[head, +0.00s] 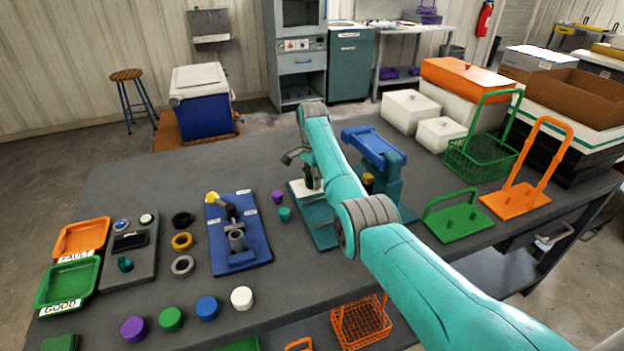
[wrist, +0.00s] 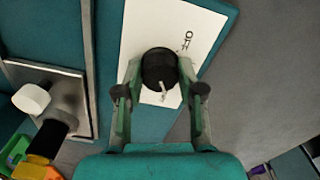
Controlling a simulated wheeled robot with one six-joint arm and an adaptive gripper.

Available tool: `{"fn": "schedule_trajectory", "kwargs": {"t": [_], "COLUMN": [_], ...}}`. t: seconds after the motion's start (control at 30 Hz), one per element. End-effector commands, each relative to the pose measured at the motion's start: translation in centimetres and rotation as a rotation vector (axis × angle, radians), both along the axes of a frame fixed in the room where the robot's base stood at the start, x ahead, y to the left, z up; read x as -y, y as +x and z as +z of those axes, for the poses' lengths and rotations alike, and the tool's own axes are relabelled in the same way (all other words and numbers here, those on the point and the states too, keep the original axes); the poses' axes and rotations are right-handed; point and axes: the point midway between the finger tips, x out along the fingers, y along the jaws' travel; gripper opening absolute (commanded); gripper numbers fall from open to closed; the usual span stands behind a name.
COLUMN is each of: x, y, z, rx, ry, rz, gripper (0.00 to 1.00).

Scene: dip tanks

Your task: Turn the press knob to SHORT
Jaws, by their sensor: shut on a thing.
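The press knob (wrist: 159,66) is round and black. It stands on a white label plate (wrist: 200,28) on a teal panel in the wrist view. A light pointer mark on it points toward the bottom of that picture. Dark lettering on the plate beside the knob is too small to read surely. My gripper (wrist: 160,75) is shut on the knob, one finger on each side. In the head view the white plate (head: 300,192) shows on the teal base (head: 322,232), and my arm hides much of the gripper and knob.
A blue-topped stand (head: 378,148) rises close to the right of my arm. A purple cup and a teal cup (head: 284,214) stand left of the base. A blue fixture (head: 255,250) lies farther left. In the wrist view a white-capped part (wrist: 32,98) sits on a metal plate.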

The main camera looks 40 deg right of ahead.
Motion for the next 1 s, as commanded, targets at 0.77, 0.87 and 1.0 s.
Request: {"fn": "schedule_trajectory", "kwargs": {"t": [0.77,0.87,1.0], "x": [0.01,0.0,0.0], "y": [0.03,0.02,0.02], "z": [0.02,0.02,0.02], "rx": [0.001,0.001,0.001], "ry": [0.0,0.0,0.0], "rz": [-0.067,-0.066,-0.066], "gripper": [0.56,0.64,0.64]}}
